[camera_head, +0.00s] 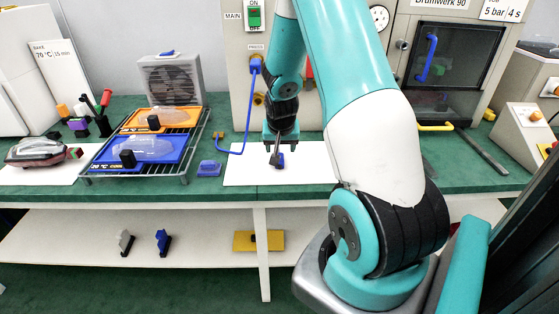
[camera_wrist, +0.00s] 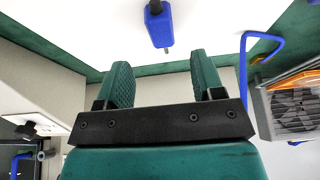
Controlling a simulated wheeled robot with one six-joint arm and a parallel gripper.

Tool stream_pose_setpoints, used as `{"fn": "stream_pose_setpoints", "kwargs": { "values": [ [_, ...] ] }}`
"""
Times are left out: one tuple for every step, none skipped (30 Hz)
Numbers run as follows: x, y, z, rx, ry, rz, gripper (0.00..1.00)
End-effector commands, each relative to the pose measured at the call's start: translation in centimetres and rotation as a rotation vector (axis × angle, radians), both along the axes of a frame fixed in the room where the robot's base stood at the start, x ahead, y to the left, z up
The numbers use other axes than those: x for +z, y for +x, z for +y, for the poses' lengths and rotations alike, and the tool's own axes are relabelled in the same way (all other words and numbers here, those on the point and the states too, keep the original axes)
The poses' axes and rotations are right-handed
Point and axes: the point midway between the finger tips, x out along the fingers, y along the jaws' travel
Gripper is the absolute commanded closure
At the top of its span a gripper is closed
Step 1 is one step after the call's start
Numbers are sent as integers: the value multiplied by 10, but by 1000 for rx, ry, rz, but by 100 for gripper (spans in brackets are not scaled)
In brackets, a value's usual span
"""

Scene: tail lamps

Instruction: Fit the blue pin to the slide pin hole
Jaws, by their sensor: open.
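The blue pin (camera_wrist: 160,27), a blue block with a black part at one end and a small metal tip at the other, is on a white surface in the wrist view. In the head view a small dark-blue piece (camera_head: 281,161) shows on the white mat just under my gripper (camera_head: 280,138). In the wrist view my gripper (camera_wrist: 162,80) is open, its two green fingers apart with nothing between them. The blue pin is beyond the fingertips, roughly in line with the gap. I cannot make out the slide pin hole in either view.
A wire rack (camera_head: 137,165) with blue and orange trays stands left of the white mat (camera_head: 240,170). A small blue block (camera_head: 209,169) lies between them. A grey fan box (camera_head: 171,79) stands behind the rack.

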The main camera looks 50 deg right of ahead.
Motion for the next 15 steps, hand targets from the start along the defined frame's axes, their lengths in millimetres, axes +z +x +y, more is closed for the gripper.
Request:
{"fn": "stream_pose_setpoints", "kwargs": {
  "values": [
    [-4,1,-1,0,1,1,38],
    [-6,1,-2,0,2,1,38],
    [-8,2,-2,0,2,1,38],
    [-10,2,-3,0,2,1,38],
    [-11,3,-3,0,2,1,38],
    [-14,4,-4,1,1,1,38],
    [-17,4,-4,1,1,2,38],
    [-20,5,-5,1,2,2,38],
    [-26,6,-6,1,3,4,38],
    [-30,8,-8,1,2,4,38],
    [-34,9,-9,1,2,4,38],
    [-40,10,-10,1,2,4,38],
    [-44,12,-11,1,2,4,38],
    [-48,13,-13,0,2,2,38],
    [-52,14,-14,0,2,1,38]
  ]
}}
